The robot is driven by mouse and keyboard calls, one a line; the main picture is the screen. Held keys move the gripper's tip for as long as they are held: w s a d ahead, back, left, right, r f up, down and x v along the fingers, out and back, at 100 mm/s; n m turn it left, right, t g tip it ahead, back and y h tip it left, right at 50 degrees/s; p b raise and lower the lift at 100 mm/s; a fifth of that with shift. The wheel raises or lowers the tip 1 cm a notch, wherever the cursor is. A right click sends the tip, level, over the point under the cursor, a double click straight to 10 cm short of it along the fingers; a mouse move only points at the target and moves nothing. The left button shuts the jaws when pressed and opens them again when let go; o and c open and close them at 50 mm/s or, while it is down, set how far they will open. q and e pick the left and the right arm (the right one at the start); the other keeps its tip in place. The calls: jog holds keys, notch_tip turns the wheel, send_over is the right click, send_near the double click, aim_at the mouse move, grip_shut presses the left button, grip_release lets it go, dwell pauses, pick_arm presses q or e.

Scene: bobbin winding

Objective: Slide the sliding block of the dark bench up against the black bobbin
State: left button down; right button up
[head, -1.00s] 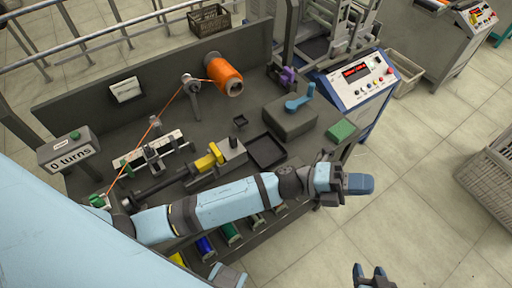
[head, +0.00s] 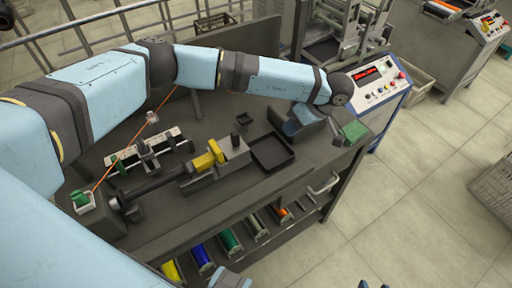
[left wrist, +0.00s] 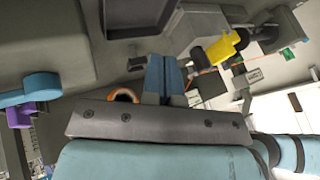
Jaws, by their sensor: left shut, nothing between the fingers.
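On the dark bench (head: 235,205), the grey sliding block (head: 235,148) stands in line with a dark shaft, with yellow parts (head: 204,162) at its left. The black bobbin (head: 160,183) appears to be the dark cylinder left of the yellow parts; its exact ends are hard to tell. My left gripper (head: 296,123) is shut and empty, above the grey box, right of the sliding block and apart from it. In the left wrist view its blue fingers (left wrist: 164,78) are together, with the yellow part (left wrist: 222,48) beyond. My right gripper (head: 374,284) barely shows at the bottom edge, tips apart.
A shallow black tray (head: 272,153) lies right of the sliding block, and a green pad (head: 354,131) at the bench's right end. An orange wire runs to a green-topped holder (head: 82,202) at left. Colored spools (head: 230,240) sit below. My left arm spans the bench's back.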

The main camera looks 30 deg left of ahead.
aim_at(228, 150)
pick_arm(q)
jog(key=shift+y, duration=0.4)
jog(key=x, duration=0.3)
jog(key=a+x, duration=0.1)
jog(key=x, duration=0.2)
jog(key=w+x, duration=0.1)
jog(key=x, duration=0.2)
jog(key=shift+a+b, duration=0.35)
jog(key=shift+a, duration=0.05)
jog(key=s, duration=0.1)
jog(key=s+a+p, duration=0.1)
jog(key=s, duration=0.1)
jog(key=shift+a+r, duration=0.1)
jog(key=shift+a, duration=0.25)
jog(key=shift+s+a, duration=0.15)
jog(key=shift+s, duration=0.05)
jog(key=shift+s+a, duration=0.1)
jog(key=shift+s, duration=0.05)
